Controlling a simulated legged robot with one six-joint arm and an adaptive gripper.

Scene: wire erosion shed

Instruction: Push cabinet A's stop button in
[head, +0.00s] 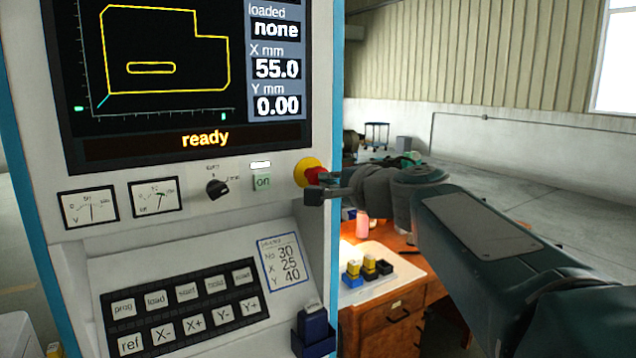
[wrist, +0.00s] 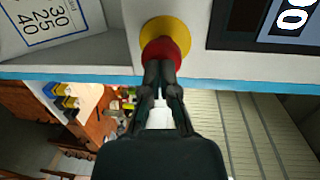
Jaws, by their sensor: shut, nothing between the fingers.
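The cabinet (head: 100,240) stands at the left in the head view, with a screen that reads "ready". Its stop button (head: 313,170) is a red head on a yellow ring at the panel's right edge. My gripper (head: 314,193) is shut and empty, its fingertips at the red head and covering part of it. In the wrist view the red stop button (wrist: 162,50) sits at the tips of my gripper (wrist: 161,66), which hide its lower part. I cannot tell whether the tips touch it or how far in it is. No letter on the cabinet shows.
A green "on" button (head: 262,182) and a black rotary knob (head: 217,188) are left of the stop button. A keypad (head: 185,307) and a blue-black block (head: 314,332) are below. A wooden desk (head: 390,312) with small yellow-topped blocks stands behind at the right.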

